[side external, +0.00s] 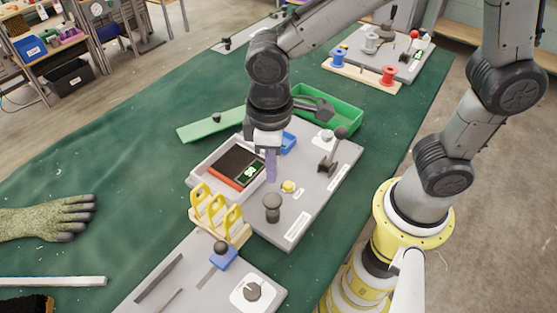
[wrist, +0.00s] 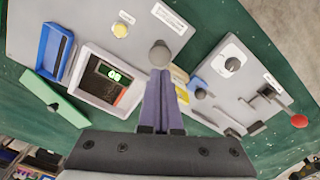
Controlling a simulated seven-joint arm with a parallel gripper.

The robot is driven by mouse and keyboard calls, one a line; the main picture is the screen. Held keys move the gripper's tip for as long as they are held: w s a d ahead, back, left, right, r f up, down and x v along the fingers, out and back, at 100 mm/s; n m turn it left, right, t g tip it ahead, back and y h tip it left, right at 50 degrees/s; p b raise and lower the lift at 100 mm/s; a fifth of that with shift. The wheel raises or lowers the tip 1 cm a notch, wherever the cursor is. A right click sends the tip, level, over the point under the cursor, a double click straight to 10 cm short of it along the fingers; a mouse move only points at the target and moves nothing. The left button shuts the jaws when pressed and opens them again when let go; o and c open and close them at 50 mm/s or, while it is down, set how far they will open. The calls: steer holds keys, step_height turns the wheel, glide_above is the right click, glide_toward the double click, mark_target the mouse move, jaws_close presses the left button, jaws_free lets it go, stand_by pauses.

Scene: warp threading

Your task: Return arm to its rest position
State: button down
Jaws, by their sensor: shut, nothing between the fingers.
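My gripper (side external: 271,166) hangs pointing down over the grey panel (side external: 325,187) in the middle of the table. Its two purple-grey fingers are together with nothing between them, and they also show in the wrist view (wrist: 158,102). In the side view the fingers are just right of the tray with the lit green display (side external: 250,172). A dark grey knob (wrist: 160,54) lies just beyond the fingertips in the wrist view. It stands on the panel in the side view (side external: 272,206). I cannot tell the exact gap between fingers and panel.
A yellow button (side external: 289,186) and a lever (side external: 329,153) stand on the panel. Yellow loops on a wooden stand (side external: 217,215) are in front. A green bin (side external: 330,108) lies behind. A spool rack (side external: 362,75) is farther back.

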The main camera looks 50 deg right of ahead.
steer(key=shift+w+d+r, duration=0.1)
steer(key=shift+d, duration=0.05)
steer(key=d+r+m+t, duration=0.3)
steer(key=d+r+m, duration=0.1)
steer(key=d+r, duration=0.55)
steer(key=s+d+m+t, duration=0.2)
steer(key=s+d, duration=0.4)
steer(key=s, duration=0.3)
steer(key=shift+s+d+t, duration=0.15)
steer(key=shift+d+t, duration=0.15)
steer(key=shift+d, duration=0.05)
steer(key=shift+r, duration=0.1)
